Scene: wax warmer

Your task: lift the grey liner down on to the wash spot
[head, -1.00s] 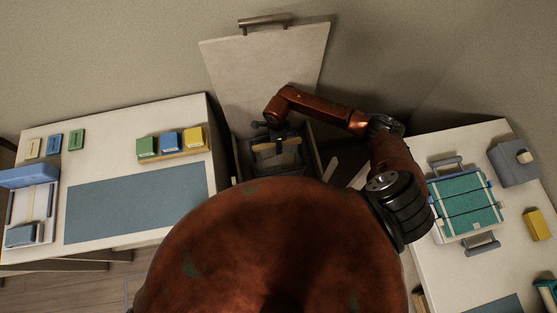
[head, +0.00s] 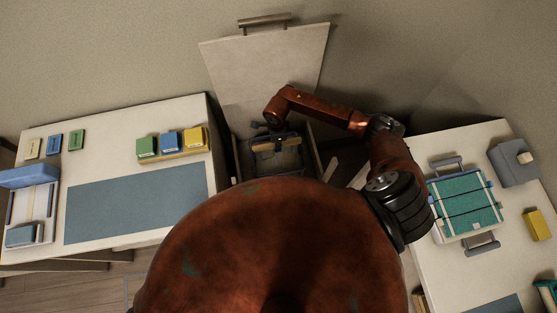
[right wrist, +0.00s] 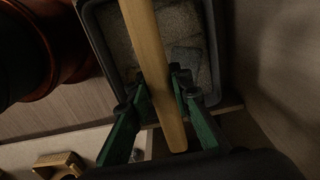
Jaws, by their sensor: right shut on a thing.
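The grey liner shows in the right wrist view as a dark grey, open-topped bin (right wrist: 222,45) with a pale wooden bar handle (right wrist: 150,60) across it. Speckled grey material and a bluish-grey piece lie inside. My right gripper (right wrist: 162,93), with green fingers, is shut on the wooden handle. In the head view the liner (head: 290,160) and its handle are in the open chest (head: 241,158) below the raised lid; my body hides its lower part. My left gripper is in neither view. I cannot tell which surface is the wash spot.
The chest lid (head: 262,75) stands open at the wall. The left table has a blue mat (head: 135,203), bare on top, and several coloured boxes behind it. The right table holds a teal-topped tray (head: 467,208), a grey block (head: 514,162) and a yellow block (head: 537,224).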

